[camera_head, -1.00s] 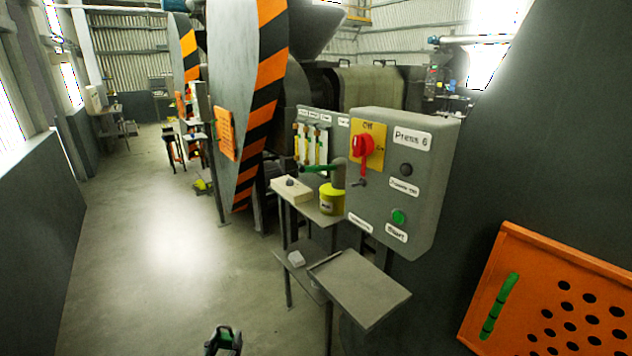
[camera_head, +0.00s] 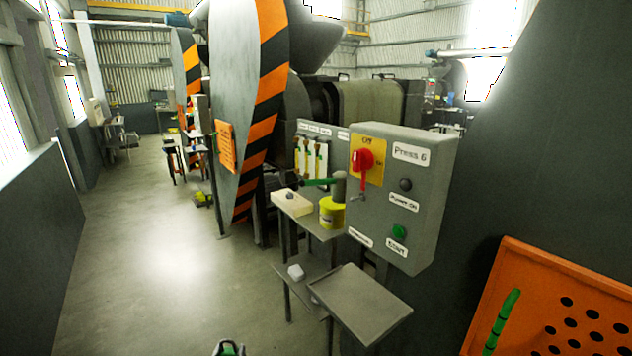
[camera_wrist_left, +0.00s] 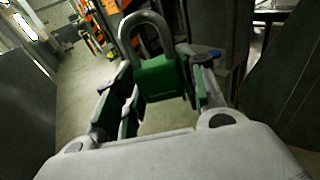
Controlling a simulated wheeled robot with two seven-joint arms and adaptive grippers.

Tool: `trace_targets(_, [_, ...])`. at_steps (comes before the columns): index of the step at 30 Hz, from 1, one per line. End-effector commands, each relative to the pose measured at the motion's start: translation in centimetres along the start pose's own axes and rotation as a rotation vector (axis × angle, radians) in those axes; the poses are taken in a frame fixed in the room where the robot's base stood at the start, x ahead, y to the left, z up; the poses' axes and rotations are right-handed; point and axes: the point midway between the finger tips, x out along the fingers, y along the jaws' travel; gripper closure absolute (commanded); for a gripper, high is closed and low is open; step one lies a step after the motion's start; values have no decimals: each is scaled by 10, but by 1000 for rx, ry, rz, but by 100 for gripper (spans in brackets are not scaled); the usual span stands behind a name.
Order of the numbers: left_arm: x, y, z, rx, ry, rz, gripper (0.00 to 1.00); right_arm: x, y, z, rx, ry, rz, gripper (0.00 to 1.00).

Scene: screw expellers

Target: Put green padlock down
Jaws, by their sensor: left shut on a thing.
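The green padlock (camera_wrist_left: 158,78) with its silver shackle (camera_wrist_left: 146,30) is upright between the fingers of my left gripper (camera_wrist_left: 162,92) in the left wrist view. The gripper is shut on the padlock's body and holds it in the air. In the head view, only the top of my left gripper (camera_head: 229,348) shows at the bottom edge, with a bit of green at it. My right gripper is not in view.
A small grey table (camera_head: 360,300) stands below the Press 6 control box (camera_head: 400,195). A higher shelf (camera_head: 325,233) holds a yellow can (camera_head: 332,213) and a pale box (camera_head: 292,202). An orange perforated panel (camera_head: 535,300) is at right. The floor at left is clear.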

Motion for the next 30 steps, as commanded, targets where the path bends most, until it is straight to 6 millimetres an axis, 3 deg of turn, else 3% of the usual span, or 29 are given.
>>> trace_targets(17, [0, 0, 2, 1, -2, -3, 80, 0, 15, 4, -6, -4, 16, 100])
trace_targets(30, [-2, -11, 18, 8, -5, -54, 80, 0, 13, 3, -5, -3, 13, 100])
